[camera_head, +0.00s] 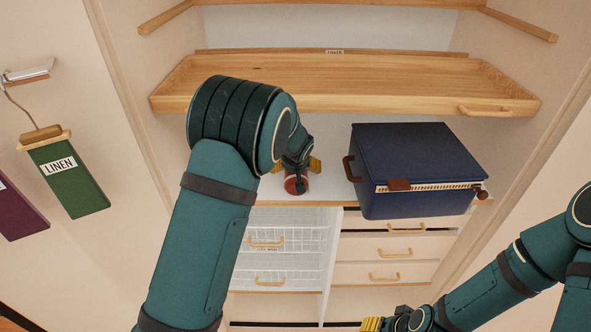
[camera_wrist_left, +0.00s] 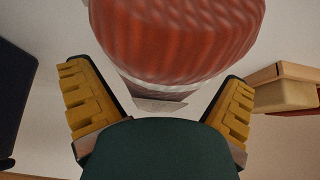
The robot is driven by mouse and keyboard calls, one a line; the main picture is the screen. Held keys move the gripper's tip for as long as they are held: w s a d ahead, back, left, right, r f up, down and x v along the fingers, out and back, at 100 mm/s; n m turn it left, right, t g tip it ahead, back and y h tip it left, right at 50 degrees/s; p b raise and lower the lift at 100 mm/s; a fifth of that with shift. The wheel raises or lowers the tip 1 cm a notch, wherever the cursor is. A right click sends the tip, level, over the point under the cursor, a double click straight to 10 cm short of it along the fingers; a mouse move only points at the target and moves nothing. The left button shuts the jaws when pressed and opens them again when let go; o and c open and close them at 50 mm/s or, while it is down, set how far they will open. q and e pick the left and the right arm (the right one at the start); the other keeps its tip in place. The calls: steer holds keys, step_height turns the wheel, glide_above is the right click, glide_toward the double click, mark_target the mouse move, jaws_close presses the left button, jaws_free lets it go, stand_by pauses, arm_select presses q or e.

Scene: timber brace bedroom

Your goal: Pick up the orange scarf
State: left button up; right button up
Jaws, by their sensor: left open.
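A rolled orange-red scarf (camera_head: 296,185) with a pale band lies on the white shelf surface below the wooden tray. In the left wrist view the scarf (camera_wrist_left: 175,40) fills the top centre, very close, with its ribbed side and pale band showing. My left gripper (camera_head: 297,165) is open, its yellow fingers spread to either side just behind the scarf in the head view. The scarf is not clamped, and I cannot tell whether a finger touches it. My right gripper (camera_head: 373,324) is at the bottom edge, partly cut off, away from the scarf.
A navy storage box (camera_head: 420,155) stands on the shelf to the right. A wooden pull-out tray (camera_head: 340,85) spans above. Wire baskets (camera_head: 275,245) and wooden drawers (camera_head: 392,250) are below. A green LINEN tag (camera_head: 68,178) hangs at left.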

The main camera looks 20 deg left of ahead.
arm_select(q)
steer(key=shift+w+f, duration=0.1)
steer(key=c, duration=1.2)
steer(key=shift+c, duration=0.3)
